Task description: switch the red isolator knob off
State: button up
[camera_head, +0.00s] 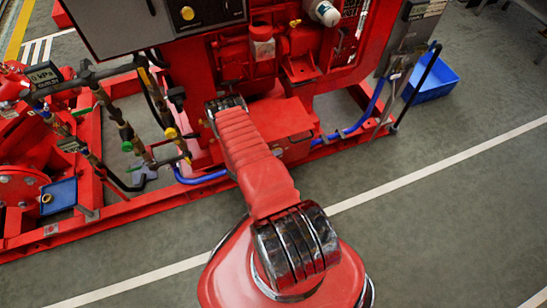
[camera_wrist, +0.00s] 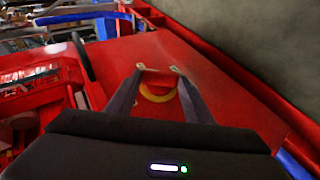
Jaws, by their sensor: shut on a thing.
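In the wrist view, my gripper (camera_wrist: 157,69) has its two dark fingers on either side of the red isolator knob (camera_wrist: 157,80). The knob is red against a red surface, with a curved yellow band (camera_wrist: 158,97) showing between the fingers. My gripper is shut on the knob. The knob's exact turn angle cannot be made out. In the head view, my red arm reaches away to the red pumpset, and the arm hides both the gripper and the knob.
The red pumpset (camera_head: 225,62) stands on a red base frame (camera_head: 85,234). Pipes with valves and a gauge (camera_head: 43,76) are at the left. A blue hose (camera_head: 362,122) runs low along the frame. A blue bin (camera_head: 436,80) is at the right. The floor in front is clear.

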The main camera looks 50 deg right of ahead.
jog(key=h, duration=0.1)
jog(key=f+n+h, duration=0.1)
jog(key=g+h, duration=0.1)
jog(key=h, duration=0.1)
jog(key=shift+w+a+f+n, duration=0.2)
jog(key=shift+a+f+n, duration=0.1)
jog(key=shift+a+f, duration=0.1)
jog(key=shift+h, duration=0.3)
jog(key=shift+r+g, duration=0.1)
jog(key=shift+g, duration=0.2)
jog(key=o, duration=1)
jog(key=shift+d, duration=0.1)
jog(key=shift+o, duration=0.2)
jog(key=shift+r, duration=0.1)
jog(key=v, duration=1.3)
jog(key=shift+a, duration=0.4)
